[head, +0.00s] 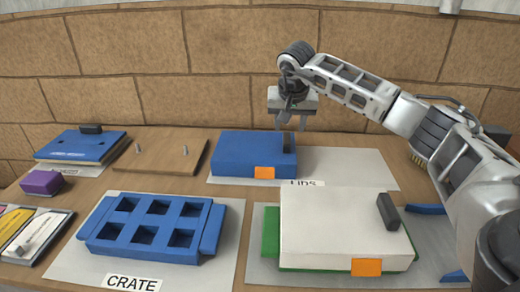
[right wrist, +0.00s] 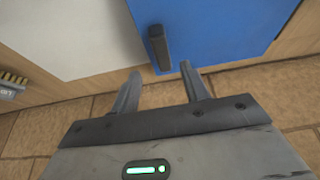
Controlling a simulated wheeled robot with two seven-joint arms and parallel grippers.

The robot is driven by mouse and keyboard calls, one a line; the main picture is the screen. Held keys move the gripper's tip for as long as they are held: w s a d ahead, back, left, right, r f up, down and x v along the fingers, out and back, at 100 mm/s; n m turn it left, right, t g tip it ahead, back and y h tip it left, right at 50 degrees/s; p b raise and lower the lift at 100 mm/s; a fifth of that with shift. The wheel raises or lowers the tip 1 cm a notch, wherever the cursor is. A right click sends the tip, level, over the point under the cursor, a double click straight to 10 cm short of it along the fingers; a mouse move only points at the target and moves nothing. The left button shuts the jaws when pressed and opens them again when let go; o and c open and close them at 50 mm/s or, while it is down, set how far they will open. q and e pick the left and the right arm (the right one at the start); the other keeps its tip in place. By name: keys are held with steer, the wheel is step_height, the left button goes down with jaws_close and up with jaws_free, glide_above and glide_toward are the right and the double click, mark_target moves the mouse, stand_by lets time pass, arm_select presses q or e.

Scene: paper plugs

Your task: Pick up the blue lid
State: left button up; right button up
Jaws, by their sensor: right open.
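The blue lid (head: 240,150) lies on a white sheet labelled LIDS at the back middle of the table. It has a dark upright handle (head: 289,143) near its right end and an orange tag on its front. My right gripper (head: 292,122) is open and empty, just above the handle end of the lid. In the right wrist view the blue lid (right wrist: 222,28) fills the upper right, and its handle (right wrist: 160,48) appears just beyond and between the open fingertips (right wrist: 160,73). No contact is visible. My left gripper is not in view.
A white lid (head: 335,220) with a dark handle sits on a green box at front right. A blue crate (head: 155,225) with several openings stands front left. A blue board (head: 82,145), pegged wooden board (head: 160,152) and purple block (head: 42,183) are at left. A brick wall is behind.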

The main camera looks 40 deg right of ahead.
mark_target(287, 138)
steer(key=x, duration=0.5)
steer(key=shift+s+a+f, duration=0.1)
steer(key=shift+a+f, duration=0.15)
steer(key=shift+a, duration=0.15)
jaws_close()
steer(key=shift+r, duration=0.1)
